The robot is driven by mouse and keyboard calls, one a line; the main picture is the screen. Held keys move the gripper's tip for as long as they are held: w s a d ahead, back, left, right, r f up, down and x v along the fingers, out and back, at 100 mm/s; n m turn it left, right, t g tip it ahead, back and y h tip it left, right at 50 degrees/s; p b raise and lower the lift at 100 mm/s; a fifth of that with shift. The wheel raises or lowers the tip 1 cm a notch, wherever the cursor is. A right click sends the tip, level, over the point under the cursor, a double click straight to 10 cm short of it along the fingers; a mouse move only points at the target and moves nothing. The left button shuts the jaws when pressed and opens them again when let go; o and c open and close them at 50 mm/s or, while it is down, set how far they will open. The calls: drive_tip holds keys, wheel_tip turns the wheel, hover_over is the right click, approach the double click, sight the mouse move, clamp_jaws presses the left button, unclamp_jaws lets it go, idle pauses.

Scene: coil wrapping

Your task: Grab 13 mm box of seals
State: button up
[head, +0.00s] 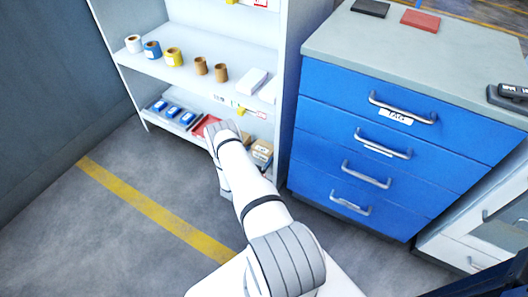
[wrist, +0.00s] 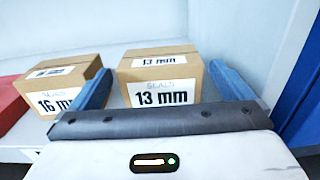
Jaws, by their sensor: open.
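The 13 mm box of seals (wrist: 160,75) is a brown cardboard box with white labels reading "13 mm". In the wrist view it stands upright on the shelf, straight ahead of my gripper (wrist: 165,88). My gripper is open, with its two blue fingers spread left and right of the box's near face; I cannot tell if they touch it. The lower part of the box is hidden behind my gripper's body. In the head view a brown box on the low shelf (head: 262,152) shows to the right of my arm, which hides my gripper.
A 16 mm seals box (wrist: 62,84) stands close on the left, with a red item (wrist: 12,104) beyond it. The shelf's side wall is close on the right. The upper shelf (head: 215,62) holds rolls and white boxes. A blue drawer cabinet (head: 335,125) stands right.

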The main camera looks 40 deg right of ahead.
sight(266, 144)
drive_tip(key=b+x, duration=0.2)
drive_tip(key=x, duration=0.5)
drive_tip(key=shift+w+d+r, duration=0.1)
drive_tip(key=shift+d+r, duration=0.05)
drive_tip(key=shift+d, duration=0.2)
drive_tip(key=c, duration=1.2)
drive_tip(key=shift+o, duration=0.2)
drive_tip(key=shift+r, duration=0.1)
